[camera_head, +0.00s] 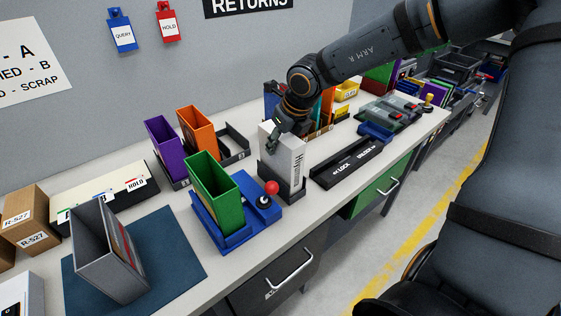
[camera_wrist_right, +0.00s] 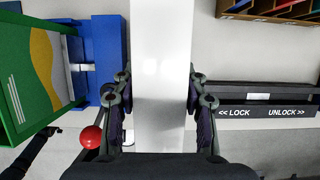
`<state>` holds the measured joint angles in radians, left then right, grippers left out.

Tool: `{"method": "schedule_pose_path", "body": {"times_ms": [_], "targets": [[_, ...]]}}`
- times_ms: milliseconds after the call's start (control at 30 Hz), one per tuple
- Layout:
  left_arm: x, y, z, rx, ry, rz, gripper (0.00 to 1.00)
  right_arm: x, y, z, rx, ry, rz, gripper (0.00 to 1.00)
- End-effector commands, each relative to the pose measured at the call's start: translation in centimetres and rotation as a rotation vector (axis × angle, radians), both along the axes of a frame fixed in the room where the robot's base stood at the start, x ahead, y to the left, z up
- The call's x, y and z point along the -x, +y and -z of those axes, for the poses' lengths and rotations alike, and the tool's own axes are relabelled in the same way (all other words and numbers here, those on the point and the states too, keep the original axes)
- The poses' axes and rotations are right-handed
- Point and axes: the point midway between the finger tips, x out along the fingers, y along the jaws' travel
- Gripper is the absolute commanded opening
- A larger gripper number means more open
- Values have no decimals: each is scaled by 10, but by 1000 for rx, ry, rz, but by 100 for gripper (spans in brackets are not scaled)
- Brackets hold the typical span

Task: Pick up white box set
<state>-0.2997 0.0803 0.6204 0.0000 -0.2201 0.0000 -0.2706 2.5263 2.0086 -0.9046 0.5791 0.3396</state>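The white box set (camera_head: 283,165) stands upright in a dark holder (camera_head: 282,190) on the table, near the middle of the head view. In the right wrist view the white box (camera_wrist_right: 162,70) runs between the two fingers. My right gripper (camera_head: 283,130) is at the top of the white box, coming from above. In the right wrist view my right gripper (camera_wrist_right: 163,103) has one finger at each side of the box, close against its edges. I cannot tell whether both fingers press on it.
A black LOCK/UNLOCK rail (camera_head: 346,163) lies to the right. Purple (camera_head: 165,147) and orange (camera_head: 197,132) bins stand behind left. A grey bin (camera_head: 108,255) sits on a blue mat.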

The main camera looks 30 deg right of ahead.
Motion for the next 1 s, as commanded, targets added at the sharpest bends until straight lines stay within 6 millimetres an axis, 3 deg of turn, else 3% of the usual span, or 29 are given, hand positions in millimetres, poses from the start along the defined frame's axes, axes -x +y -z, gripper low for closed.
{"method": "schedule_pose_path", "body": {"times_ms": [33,267,633,767,900,1000], "targets": [[0,0,0,0,0,0,40,0,0,0,0,0,0,32],[0,-1,0,1,0,0,40,0,0,0,0,0,0,1],[0,-1,-1,1,0,0,40,0,0,-1,0,-2,0,0],[0,-1,-16,1,0,0,40,0,0,-11,0,-1,1,0],[0,-1,-13,1,0,0,40,-2,0,-38,2,-9,1,0],[0,-1,-28,1,0,-1,40,-1,0,-70,1,-5,0,0]]}}
